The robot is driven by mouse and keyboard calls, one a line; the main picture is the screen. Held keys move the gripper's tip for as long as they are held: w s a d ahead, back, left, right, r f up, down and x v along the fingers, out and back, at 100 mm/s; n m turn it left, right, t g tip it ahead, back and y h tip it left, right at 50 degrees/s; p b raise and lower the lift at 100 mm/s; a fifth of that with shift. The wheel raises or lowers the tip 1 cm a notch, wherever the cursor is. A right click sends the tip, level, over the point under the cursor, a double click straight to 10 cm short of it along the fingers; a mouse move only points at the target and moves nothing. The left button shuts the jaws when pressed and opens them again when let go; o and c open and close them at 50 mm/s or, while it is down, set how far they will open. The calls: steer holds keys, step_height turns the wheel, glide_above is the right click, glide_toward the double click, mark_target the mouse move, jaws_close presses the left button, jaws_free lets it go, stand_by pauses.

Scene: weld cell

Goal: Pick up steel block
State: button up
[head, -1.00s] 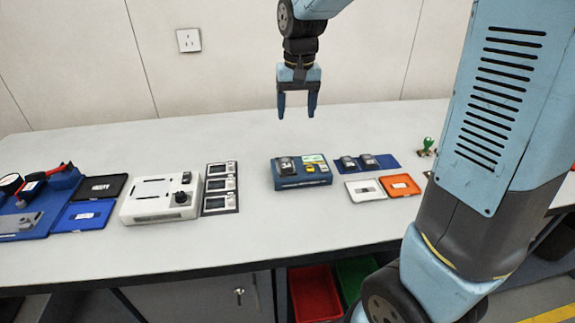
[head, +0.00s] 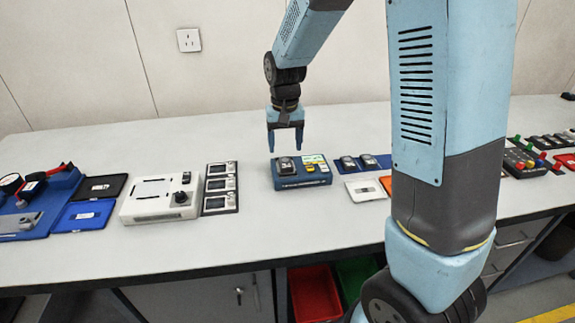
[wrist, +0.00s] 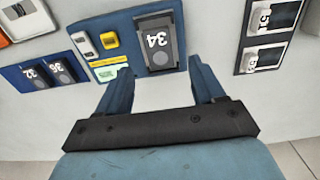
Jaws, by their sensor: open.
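A dark grey block marked 34 (head: 286,167), which looks like the steel block, sits on the left part of a blue fixture (head: 303,182). In the wrist view the block (wrist: 157,45) stands upright in its nest beside small yellow and grey parts. My gripper (head: 285,148) is open and empty, pointing down above and slightly behind the block. In the wrist view my open gripper (wrist: 158,72) has its fingers spread to either side of the block's near end, apart from it.
Two smaller dark blocks stand on a blue mat (head: 383,160) to the right. A white tray (head: 366,189) lies before it. A panel of displays (head: 220,190) and a white device (head: 160,200) stand left. Bare tabletop separates the panel from the fixture.

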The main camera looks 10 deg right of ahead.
mark_target(286, 162)
steer(key=shift+s+f, duration=0.2)
steer(key=shift+f, duration=2.5)
jaws_close()
